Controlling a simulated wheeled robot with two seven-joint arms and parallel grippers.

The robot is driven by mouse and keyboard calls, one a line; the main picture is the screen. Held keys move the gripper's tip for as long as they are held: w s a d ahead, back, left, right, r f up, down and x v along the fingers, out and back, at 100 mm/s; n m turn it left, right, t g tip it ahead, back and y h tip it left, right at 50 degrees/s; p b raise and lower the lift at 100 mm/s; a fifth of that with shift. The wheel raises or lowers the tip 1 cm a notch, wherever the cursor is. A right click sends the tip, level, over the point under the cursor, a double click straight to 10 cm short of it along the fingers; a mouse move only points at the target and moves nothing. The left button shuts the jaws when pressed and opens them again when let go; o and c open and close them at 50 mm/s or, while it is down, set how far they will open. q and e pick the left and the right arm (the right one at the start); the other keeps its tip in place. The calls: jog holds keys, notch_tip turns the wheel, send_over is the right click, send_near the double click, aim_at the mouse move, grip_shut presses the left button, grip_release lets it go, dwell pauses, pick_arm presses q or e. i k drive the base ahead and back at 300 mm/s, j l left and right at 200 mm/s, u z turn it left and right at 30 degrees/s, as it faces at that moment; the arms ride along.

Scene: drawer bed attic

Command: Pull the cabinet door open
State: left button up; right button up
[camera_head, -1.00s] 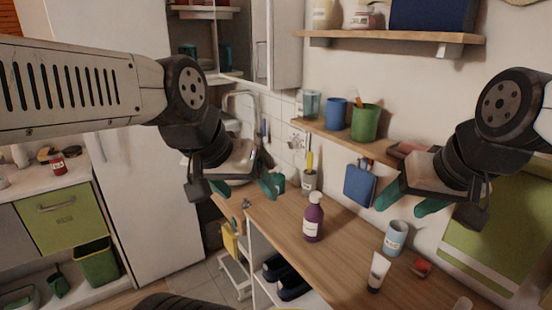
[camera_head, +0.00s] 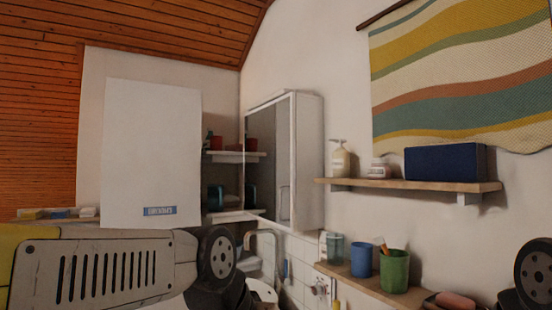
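The white wall cabinet (camera_head: 309,160) hangs on the wall at the middle of the head view. Its door (camera_head: 268,165) has a dark, glassy or mirror-like face in a pale frame, with a slim vertical handle (camera_head: 284,203) low on its right side. The door looks shut, though the angle makes this hard to tell. My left arm reaches in along the bottom left, below and left of the cabinet. My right arm shows only as a joint at the lower right corner. The fingers of both grippers are out of view, so neither is seen touching the cabinet.
On the right, a wooden shelf (camera_head: 410,185) holds a pump bottle, jar and navy box (camera_head: 446,163). A lower shelf holds cups, including a green one (camera_head: 394,271).

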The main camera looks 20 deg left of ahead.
aim_at(269, 194)
jog(key=i+j+u, duration=0.15)
jog(key=j+u, duration=0.25)
jog(key=i+j+u, duration=0.2)
jog(key=u, duration=0.25)
